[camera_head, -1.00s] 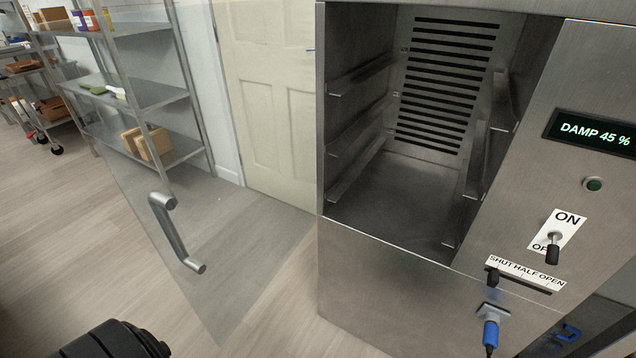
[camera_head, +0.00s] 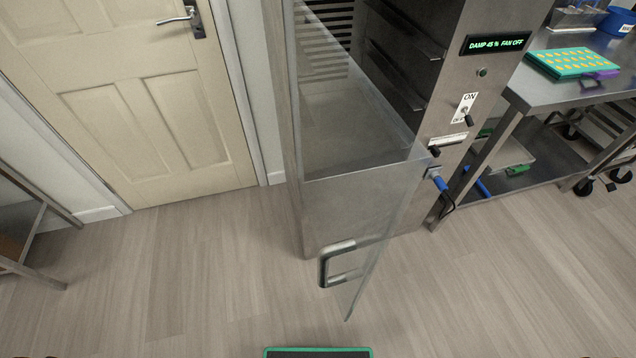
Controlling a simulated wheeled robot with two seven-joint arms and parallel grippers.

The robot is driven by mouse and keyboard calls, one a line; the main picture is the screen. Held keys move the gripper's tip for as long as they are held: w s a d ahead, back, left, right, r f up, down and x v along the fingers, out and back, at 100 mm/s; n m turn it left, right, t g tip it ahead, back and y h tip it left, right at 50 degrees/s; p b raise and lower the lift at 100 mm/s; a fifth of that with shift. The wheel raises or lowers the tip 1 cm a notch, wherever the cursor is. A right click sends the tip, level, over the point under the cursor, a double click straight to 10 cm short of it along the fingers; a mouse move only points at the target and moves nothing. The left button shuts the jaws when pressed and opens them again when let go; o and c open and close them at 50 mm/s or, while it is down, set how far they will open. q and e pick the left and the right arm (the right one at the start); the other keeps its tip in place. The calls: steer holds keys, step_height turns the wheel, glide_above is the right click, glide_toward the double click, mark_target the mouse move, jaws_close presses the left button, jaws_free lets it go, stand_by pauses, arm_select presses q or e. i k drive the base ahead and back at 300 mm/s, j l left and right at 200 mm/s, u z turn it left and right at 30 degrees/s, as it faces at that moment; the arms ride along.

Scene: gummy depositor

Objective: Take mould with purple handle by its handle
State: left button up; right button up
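The mould with the purple handle (camera_head: 574,63) lies on the steel table at the upper right. It is a teal-green tray with rows of yellow-orange cavities. Its purple handle (camera_head: 603,74) sticks out at the right end, over the table top near the front edge.
The steel table (camera_head: 548,94) stands right of the drying cabinet (camera_head: 447,83), whose glass door (camera_head: 365,205) hangs open with its handle (camera_head: 338,264) towards me. A blue bowl (camera_head: 622,20) stands behind the mould. The wooden floor in front is clear.

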mark_target(567, 62)
steer(key=z, duration=0.9)
steer(key=i+l+u, duration=0.15)
steer(key=u, duration=0.3)
steer(key=i+l+u, duration=0.1)
steer(key=l+u, duration=0.2)
steer(key=u, duration=0.15)
steer(key=l+u, duration=0.25)
steer(key=u, duration=0.15)
steer(key=i+l+u, duration=0.1)
steer(key=l+u, duration=0.2)
steer(key=u, duration=0.15)
